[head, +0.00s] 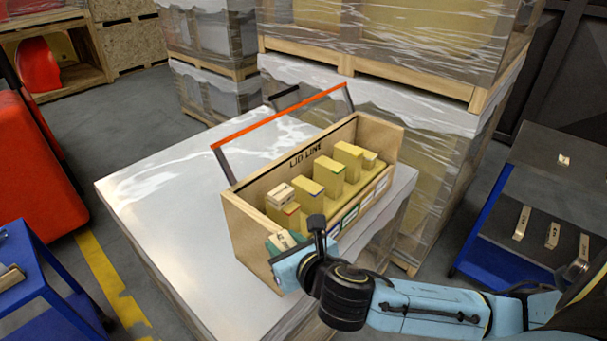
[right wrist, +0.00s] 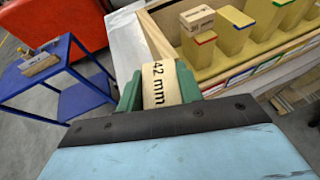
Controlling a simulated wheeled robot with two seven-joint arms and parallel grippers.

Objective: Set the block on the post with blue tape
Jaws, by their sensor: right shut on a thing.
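My right gripper (head: 283,241) is at the near left end of the wooden box (head: 250,246), low beside its front. Its green fingers are shut on a pale wooden block (right wrist: 160,84) marked "42 mm" in the right wrist view; the fingers hide its sides. The post with blue tape (head: 306,198) stands in the box, second from the near end; it also shows in the right wrist view (right wrist: 231,36). Its top is bare. The held block is apart from it, nearer the box's near end. My left gripper is not in view.
The red-taped post (right wrist: 198,48) beside the blue one carries another block (head: 280,193). A green-taped post (head: 328,173) and further posts stand beyond. The box has a "LID LINE" marking and an orange-red bar (head: 275,117) behind. Trolleys with blocks stand left and right.

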